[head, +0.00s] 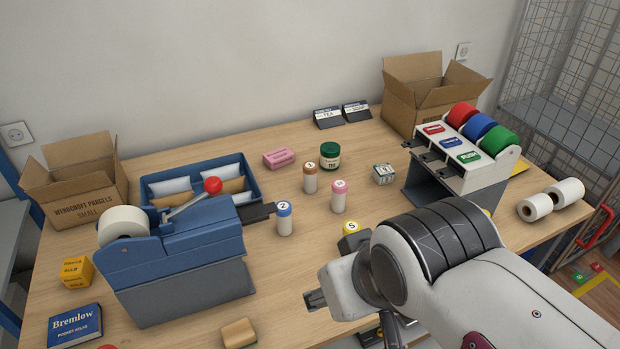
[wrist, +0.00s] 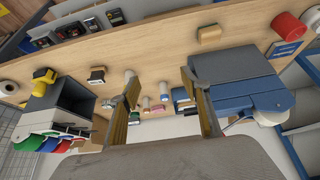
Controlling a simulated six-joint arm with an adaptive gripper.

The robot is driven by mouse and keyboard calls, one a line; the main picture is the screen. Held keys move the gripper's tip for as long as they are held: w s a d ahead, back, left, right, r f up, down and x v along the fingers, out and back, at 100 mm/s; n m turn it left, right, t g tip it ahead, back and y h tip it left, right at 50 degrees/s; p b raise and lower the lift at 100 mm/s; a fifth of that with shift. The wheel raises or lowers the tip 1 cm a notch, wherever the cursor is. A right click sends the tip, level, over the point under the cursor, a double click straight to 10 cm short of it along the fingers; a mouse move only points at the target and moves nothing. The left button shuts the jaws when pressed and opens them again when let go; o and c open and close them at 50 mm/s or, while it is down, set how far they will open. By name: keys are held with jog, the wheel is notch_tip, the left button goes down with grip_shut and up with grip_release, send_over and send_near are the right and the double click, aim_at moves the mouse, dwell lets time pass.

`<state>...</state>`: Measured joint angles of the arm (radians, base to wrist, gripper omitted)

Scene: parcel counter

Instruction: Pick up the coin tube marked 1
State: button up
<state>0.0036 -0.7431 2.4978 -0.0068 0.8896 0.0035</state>
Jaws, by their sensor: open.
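The coin tube with the brown cap (head: 310,180), whose top mark looks like 1, stands upright near the table's middle. A pink-capped tube (head: 339,200) stands just right of it. A blue-capped tube marked 2 (head: 284,222) stands nearer, to the left. A yellow-capped tube marked 5 (head: 350,228) is partly hidden by my arm. My gripper (wrist: 160,73) is open and empty, apart from the tubes, on the near side of them.
A blue tape dispenser (head: 175,265) stands at left, its tip close to the tube marked 2. A green-lidded jar (head: 330,155) stands behind the brown-capped tube. A pink box (head: 279,158) lies left of the jar. A label dispenser (head: 455,165) stands at right.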

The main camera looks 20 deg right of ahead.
jog(key=w+d+r+t+h, duration=0.1)
jog(key=w+d+t+h, duration=0.1)
jog(key=w+d, duration=0.75)
jog(key=w+d+r+t+h, duration=0.15)
jog(key=w+d, duration=0.35)
jog(key=w, duration=1)
jog(key=w+d+f+n+t+y, duration=0.1)
jog(key=w+d+f+t+y, duration=0.2)
jog(key=w, duration=0.5)
jog(key=n+y, duration=0.2)
jog(key=y, duration=0.1)
send_near(309, 168)
jog(key=shift+s+d+r+t, duration=0.1)
jog(key=shift+d+r+t, duration=0.25)
jog(key=shift+d+r, duration=0.85)
jog(key=shift+a+f+y, duration=0.2)
jog(key=shift+f+y, duration=0.25)
jog(key=shift+f, duration=0.3)
jog(key=x, duration=0.7)
